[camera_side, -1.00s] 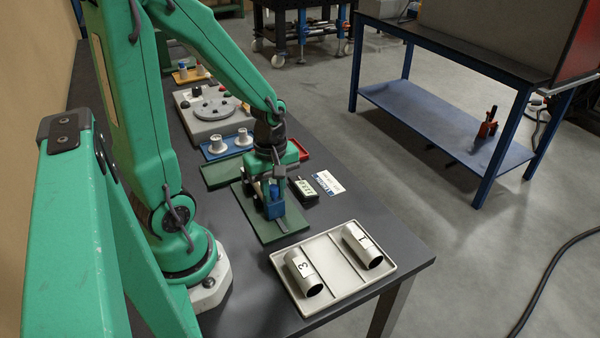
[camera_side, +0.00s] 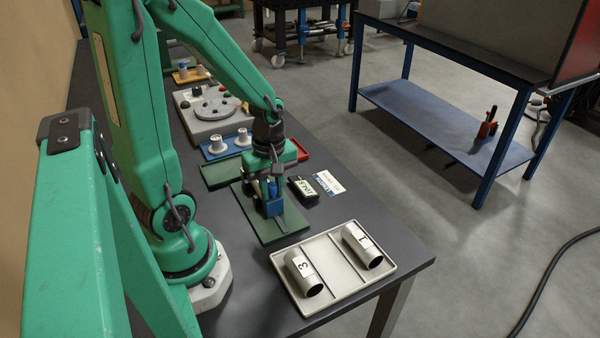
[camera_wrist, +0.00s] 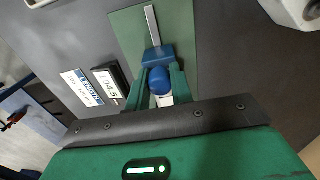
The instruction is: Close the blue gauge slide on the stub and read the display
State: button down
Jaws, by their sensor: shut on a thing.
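The blue gauge slide (camera_side: 273,208) sits on the metal rail of the green gauge plate (camera_side: 285,231). My gripper (camera_side: 268,188) is down over the plate and shut on the slide. In the wrist view my green fingers (camera_wrist: 160,82) flank a rounded blue top, with the slide's blue block (camera_wrist: 158,57) just beyond. A pale piece (camera_wrist: 163,99), perhaps the stub, shows between the fingers; whether the slide touches it is hidden. The black display (camera_side: 303,188) lies beside the plate.
A white label card (camera_side: 328,183) lies right of the display. A pale tray (camera_side: 333,262) with two tubes marked 3 and 1 stands in front. Behind are a blue tray (camera_side: 213,154) with white spools, a red tray (camera_side: 301,151) and a grey fixture (camera_side: 201,126).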

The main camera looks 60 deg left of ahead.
jog(key=shift+a, duration=0.25)
jog(key=c, duration=1.4)
grip_release()
jog(key=shift+o, duration=0.2)
jog(key=shift+r, duration=0.15)
jog(key=shift+d+r, duration=0.2)
jog(key=shift+r, duration=0.9)
jog(key=shift+d+r, duration=0.15)
jog(key=shift+r, duration=1)
jog(key=shift+d+r, duration=0.2)
jog(key=shift+r, duration=0.9)
